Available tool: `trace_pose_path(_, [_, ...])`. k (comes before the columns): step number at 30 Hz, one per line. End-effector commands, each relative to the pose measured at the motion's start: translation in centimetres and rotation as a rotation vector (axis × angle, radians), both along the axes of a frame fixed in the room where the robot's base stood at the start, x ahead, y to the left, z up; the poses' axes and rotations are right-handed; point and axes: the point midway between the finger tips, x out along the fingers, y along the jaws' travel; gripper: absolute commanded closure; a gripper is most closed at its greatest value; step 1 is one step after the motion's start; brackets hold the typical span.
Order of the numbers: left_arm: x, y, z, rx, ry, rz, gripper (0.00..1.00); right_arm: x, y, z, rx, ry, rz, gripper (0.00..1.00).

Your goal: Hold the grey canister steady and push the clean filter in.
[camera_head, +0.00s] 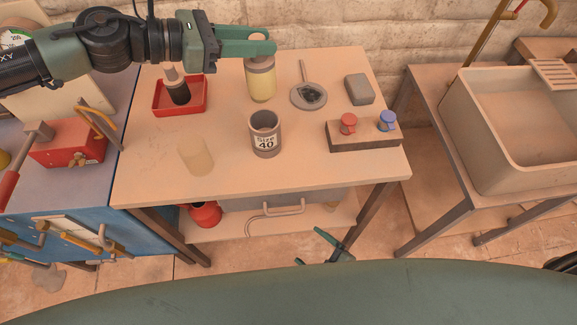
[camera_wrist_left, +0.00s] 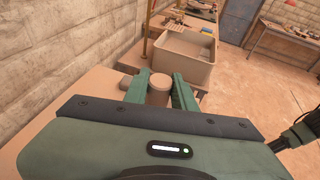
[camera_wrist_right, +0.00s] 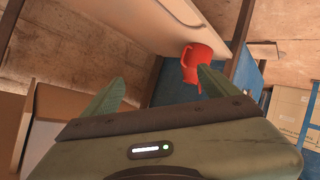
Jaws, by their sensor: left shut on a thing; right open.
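The grey canister (camera_head: 265,145), labelled "Size 40", stands upright and open-topped in the middle of the table. My left gripper (camera_head: 262,42) is shut on a pale yellow filter with a grey top band (camera_head: 261,84), upright behind the canister; I cannot tell if its base touches the table. The left wrist view shows its round top (camera_wrist_left: 159,82) between the fingers. A dark filter (camera_head: 179,91) is in the red tray (camera_head: 160,108). My right gripper (camera_head: 334,240) is open and empty, low beyond the table's front edge.
A block with a red and a blue knob (camera_head: 362,140) is at the table's right. A round strainer-like tool (camera_head: 309,96) and a grey block (camera_head: 360,89) lie behind it. A red jug (camera_head: 205,214) is on the lower shelf. A sink (camera_head: 490,140) stands at right.

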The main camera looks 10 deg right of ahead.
Motion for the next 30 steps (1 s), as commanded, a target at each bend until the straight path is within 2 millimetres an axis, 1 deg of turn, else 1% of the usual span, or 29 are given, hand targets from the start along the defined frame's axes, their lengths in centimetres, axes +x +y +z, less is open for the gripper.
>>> trace_pose_path(1, [0.0, 0.0, 0.0, 0.0, 0.0, 0.0, 1.0, 0.2, 1.6, 2.5, 0.022, -0.077, 0.056, 0.11])
trace_pose_path(4, [0.0, 0.0, 0.0, 0.0, 0.0, 0.0, 1.0, -0.1, 4.7, 7.6, 0.07, -0.234, 0.155, 0.11])
trace_pose_path(7, [0.0, 0.0, 0.0, 0.0, 0.0, 0.0, 1.0, -1.3, 7.5, 12.9, 0.128, -0.385, 0.243, 0.11])
trace_pose_path(8, [0.0, 0.0, 0.0, 0.0, 0.0, 0.0, 1.0, 0.2, 7.6, 14.6, 0.17, -0.394, 0.192, 0.11])
trace_pose_path(9, [0.0, 0.0, 0.0, 0.0, 0.0, 0.0, 1.0, 1.6, 7.6, 16.7, 0.224, -0.403, 0.139, 0.11])
trace_pose_path(11, [0.0, 0.0, 0.0, 0.0, 0.0, 0.0, 1.0, 3.4, 7.4, 19.8, 0.303, -0.419, 0.072, 0.11])
trace_pose_path(12, [0.0, 0.0, 0.0, 0.0, 0.0, 0.0, 1.0, 4.3, 7.1, 21.7, 0.354, -0.427, 0.031, 0.11])
trace_pose_path(14, [0.0, 0.0, 0.0, 0.0, 0.0, 0.0, 1.0, 5.7, 6.6, 24.6, 0.429, -0.444, -0.024, 0.11])
trace_pose_path(15, [0.0, 0.0, 0.0, 0.0, 0.0, 0.0, 1.0, 6.9, 6.4, 25.8, 0.471, -0.425, -0.073, 0.11])
trace_pose_path(18, [0.0, 0.0, 0.0, 0.0, 0.0, 0.0, 1.0, 9.6, 6.0, 26.4, 0.557, -0.305, -0.196, 0.11])
trace_pose_path(21, [0.0, 0.0, 0.0, 0.0, 0.0, 0.0, 1.0, 11.1, 5.7, 27.0, 0.623, -0.221, -0.27, 0.11])
trace_pose_path(24, [0.0, 0.0, 0.0, 0.0, 0.0, 0.0, 1.0, 11.9, 5.6, 27.2, 0.663, -0.171, -0.309, 0.11])
trace_pose_path(28, [0.0, 0.0, 0.0, 0.0, 0.0, 0.0, 1.0, 12.7, 5.7, 27.3, 0.682, -0.148, -0.326, 0.11])
trace_pose_path(30, [0.0, 0.0, 0.0, 0.0, 0.0, 0.0, 1.0, 13.4, 6.0, 27.3, 0.683, -0.147, -0.327, 0.11])
